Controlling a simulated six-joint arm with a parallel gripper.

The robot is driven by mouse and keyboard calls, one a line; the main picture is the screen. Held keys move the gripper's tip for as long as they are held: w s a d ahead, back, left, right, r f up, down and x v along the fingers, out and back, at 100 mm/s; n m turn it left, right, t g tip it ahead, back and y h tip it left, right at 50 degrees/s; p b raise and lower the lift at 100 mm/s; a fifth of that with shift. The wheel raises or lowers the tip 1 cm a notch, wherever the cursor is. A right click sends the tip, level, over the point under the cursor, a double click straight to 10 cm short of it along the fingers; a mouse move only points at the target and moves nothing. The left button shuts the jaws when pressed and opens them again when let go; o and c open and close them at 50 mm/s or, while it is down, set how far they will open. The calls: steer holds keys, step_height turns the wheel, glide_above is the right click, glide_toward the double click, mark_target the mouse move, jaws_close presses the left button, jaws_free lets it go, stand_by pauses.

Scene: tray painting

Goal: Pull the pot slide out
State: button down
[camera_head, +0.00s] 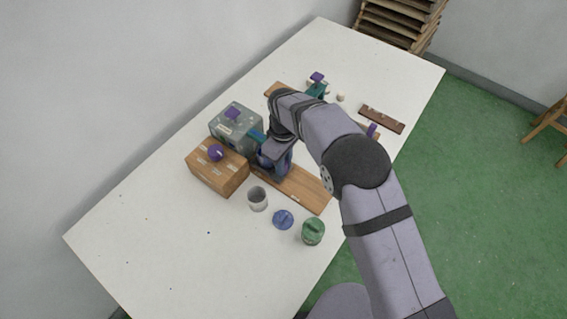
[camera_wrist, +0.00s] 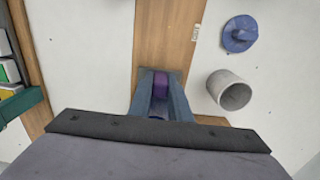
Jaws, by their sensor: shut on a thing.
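A long wooden board (camera_head: 305,190) lies on the white table, running toward its front edge. It also fills the middle top of the wrist view (camera_wrist: 168,35). My gripper (camera_head: 272,163) is low over the board, beside the wooden box. In the wrist view my gripper (camera_wrist: 160,82) is shut on a purple piece (camera_wrist: 165,92), which sits between the fingers over the board. I take this piece as the slide's handle; its lower part and how it joins the board are hidden. Whether a pot stands on the slide cannot be told, as my gripper and arm cover that area.
A wooden box (camera_head: 217,168) and a grey box (camera_head: 224,134), both with purple knobs, stand left. A grey cup (camera_head: 257,199), a blue lid (camera_head: 283,219) and a green jar (camera_head: 313,231) stand near the board's front. A brown rack (camera_head: 382,119) lies right. The table's front left is clear.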

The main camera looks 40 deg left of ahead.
steer(key=shift+d, duration=0.15)
steer(key=d+p, duration=0.1)
steer(key=d, duration=1.3)
steer(key=c, duration=1.6)
jaws_free()
steer(key=shift+d, duration=0.15)
steer(key=shift+c, duration=0.2)
steer(key=shift+r, duration=0.1)
step_height(320, 180, up, 7)
steer(key=b, duration=0.2)
